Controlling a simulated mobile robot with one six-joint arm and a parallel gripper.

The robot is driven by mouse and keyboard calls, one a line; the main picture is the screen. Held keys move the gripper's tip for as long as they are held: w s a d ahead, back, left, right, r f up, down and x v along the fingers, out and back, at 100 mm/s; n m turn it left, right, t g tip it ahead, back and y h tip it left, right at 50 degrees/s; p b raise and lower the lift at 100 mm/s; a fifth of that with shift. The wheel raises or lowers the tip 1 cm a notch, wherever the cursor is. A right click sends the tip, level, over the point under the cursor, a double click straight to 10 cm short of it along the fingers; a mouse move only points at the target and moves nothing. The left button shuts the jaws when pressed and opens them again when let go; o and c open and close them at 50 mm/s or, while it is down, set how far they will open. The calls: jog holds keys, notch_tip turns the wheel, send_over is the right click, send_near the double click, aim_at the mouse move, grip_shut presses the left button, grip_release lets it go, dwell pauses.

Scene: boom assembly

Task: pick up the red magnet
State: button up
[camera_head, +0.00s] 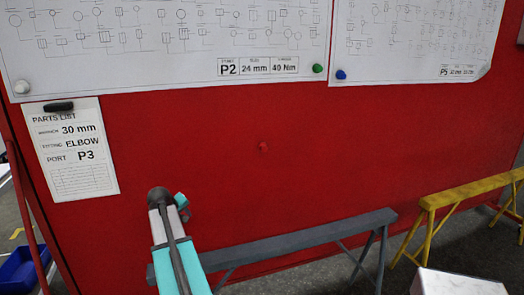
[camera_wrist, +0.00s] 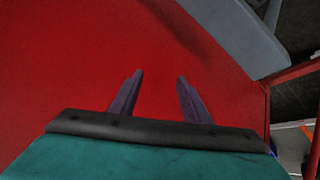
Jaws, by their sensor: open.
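The red magnet (camera_head: 263,147) is a small round knob on the red board (camera_head: 330,180), nearly the same colour as the board. It sits below the drawing sheets with bare board around it. My gripper (camera_wrist: 160,78) is open and empty in the wrist view, its two dark fingers apart in front of a red surface. I cannot make out the magnet in the wrist view. In the head view my arm rises at lower left of the magnet, apart from it; the fingers are not clearly visible there.
A white magnet (camera_head: 22,87), green magnet (camera_head: 318,68), blue magnet (camera_head: 341,74) and black magnet (camera_head: 59,107) are on the sheets. A grey trestle (camera_head: 300,240) and a yellow trestle (camera_head: 465,192) stand before the board. A blue bin (camera_head: 22,270) is at lower left.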

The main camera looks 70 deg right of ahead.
jog(key=s+d+r+m+g+h, duration=0.1)
jog(key=s+d+r+h, duration=0.1)
jog(key=s+d+r, duration=0.9)
jog(key=s+d+r+m+g+h, duration=0.1)
jog(key=s+d+r+h, duration=0.2)
jog(key=s+d+r, duration=0.7)
notch_tip(320, 180, up, 6)
jog(key=shift+s+d+r+m+p, duration=0.25)
jog(key=shift+s+d+m+p, duration=0.1)
jog(key=shift+d, duration=0.55)
jog(key=p, duration=0.2)
send_near(264, 149)
jog(key=d, duration=0.2)
jog(key=shift+w+d+f, duration=0.3)
jog(key=shift+d+f, duration=0.2)
jog(key=shift+f, duration=0.05)
jog(key=shift+d, duration=0.1)
jog(key=shift+s+f+p+x, duration=0.15)
jog(key=shift+p+x, duration=0.4)
jog(key=shift+x, duration=0.7)
jog(key=shift+s+f+p+x, duration=0.15)
jog(key=shift+p+x, duration=0.4)
jog(key=shift+x, duration=0.75)
jog(key=shift+r, duration=0.1)
